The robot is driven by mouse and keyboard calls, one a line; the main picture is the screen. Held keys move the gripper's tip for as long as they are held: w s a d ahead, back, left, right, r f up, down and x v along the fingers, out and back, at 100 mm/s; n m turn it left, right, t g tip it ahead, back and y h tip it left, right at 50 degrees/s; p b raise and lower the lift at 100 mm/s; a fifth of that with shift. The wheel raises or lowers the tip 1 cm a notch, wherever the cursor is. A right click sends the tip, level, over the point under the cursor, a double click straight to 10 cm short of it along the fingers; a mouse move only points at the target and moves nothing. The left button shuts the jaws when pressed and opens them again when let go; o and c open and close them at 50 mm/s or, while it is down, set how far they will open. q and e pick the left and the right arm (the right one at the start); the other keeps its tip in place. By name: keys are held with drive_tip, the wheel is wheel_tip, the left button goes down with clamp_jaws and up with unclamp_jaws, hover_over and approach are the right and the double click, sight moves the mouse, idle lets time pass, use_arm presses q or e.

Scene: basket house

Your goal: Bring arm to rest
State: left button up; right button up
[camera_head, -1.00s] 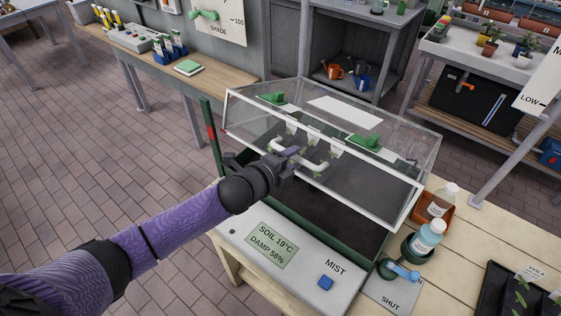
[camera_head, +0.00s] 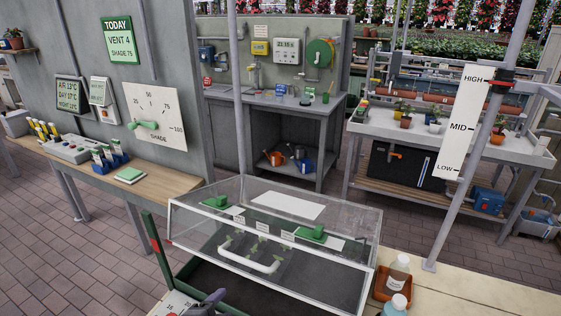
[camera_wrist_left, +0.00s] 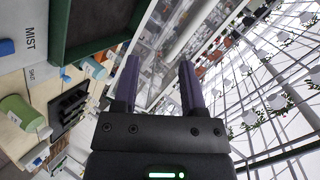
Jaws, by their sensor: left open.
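My left gripper shows at the bottom edge of the head view (camera_head: 207,303), mostly cut off by the frame. In the left wrist view its two purple fingers (camera_wrist_left: 160,85) are apart with nothing between them. The propagator box (camera_head: 185,280) on the bench has its clear lid (camera_head: 280,212) raised and tilted, with a white handle (camera_head: 248,260) along its front. The gripper is below and in front of the handle, apart from it. My right gripper is in neither view.
Bottles (camera_head: 397,275) stand in an orange tray at the right of the box. A side bench (camera_head: 160,160) with vials is at left. The bench top right of the bottles (camera_head: 455,290) is clear.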

use_arm(q)
drive_tip(key=s+f+n+g+y, duration=0.15)
drive_tip(key=s+n+g, duration=0.25)
drive_tip(key=s+n, duration=0.4)
drive_tip(key=s+f+n+g+y, duration=0.1)
drive_tip(key=s+f+n+g, duration=0.2)
drive_tip(key=s+n+g, duration=0.55)
drive_tip(key=s+a+f+m+t+b, duration=0.15)
drive_tip(key=f+b, duration=0.25)
drive_tip(key=f, duration=0.9)
drive_tip(key=s+f+m+t+b, duration=0.1)
drive_tip(key=s+f+b, duration=0.25)
drive_tip(key=f, duration=0.85)
drive_tip(key=s+a+f+g+b, duration=0.1)
drive_tip(key=s+a+f+b, duration=0.1)
drive_tip(key=s+f+b, duration=0.5)
drive_tip(key=s+f, duration=0.6)
drive_tip(key=f, duration=0.5)
drive_tip(key=shift+a, duration=0.25)
drive_tip(key=shift+y, duration=0.25)
